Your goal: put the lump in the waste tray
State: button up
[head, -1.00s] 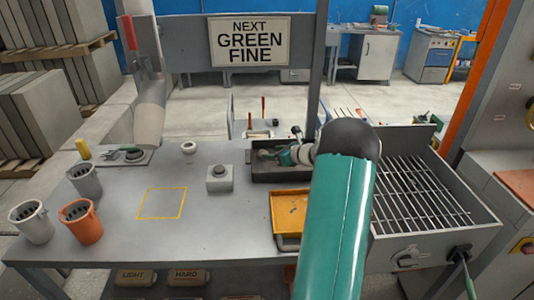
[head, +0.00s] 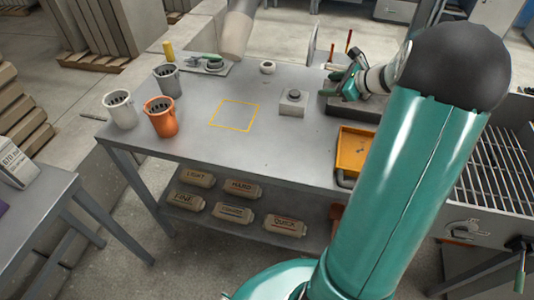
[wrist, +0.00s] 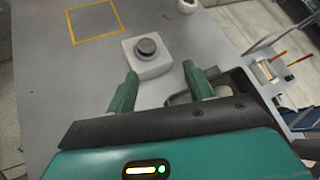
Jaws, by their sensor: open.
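My gripper (head: 342,82) is above the dark tray (head: 330,109) at the back right of the table, and the arm hides much of that tray. In the wrist view its two green fingers (wrist: 160,72) are apart with nothing held between them. A yellow-orange tray (head: 352,150) lies at the table's front right edge, partly hidden by my arm. I cannot tell which of the two trays is the waste tray.
A pale box with a dark button (head: 293,103) stands left of the dark tray. A yellow outlined square (head: 235,115) is bare. White (head: 120,110), grey (head: 166,80) and orange cups (head: 160,118) stand at the left. A barred grate (head: 490,170) lies right.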

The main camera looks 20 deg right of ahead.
jog(key=s+a+r+n+g, duration=0.35)
jog(key=a+n, duration=0.35)
jog(key=a, duration=0.5)
jog(key=s+a+r+n+g, duration=0.2)
jog(key=s+a+r+n, duration=0.3)
jog(key=a, duration=0.6)
jog(key=s+a+n+h, duration=0.4)
jog(key=s+a+n, duration=0.6)
jog(key=s+n, duration=0.4)
jog(key=shift+s+f+n, duration=0.3)
jog(key=shift+s+n, duration=0.1)
jog(key=shift+n, duration=0.4)
jog(key=c, duration=0.3)
jog(key=shift+c, duration=0.2)
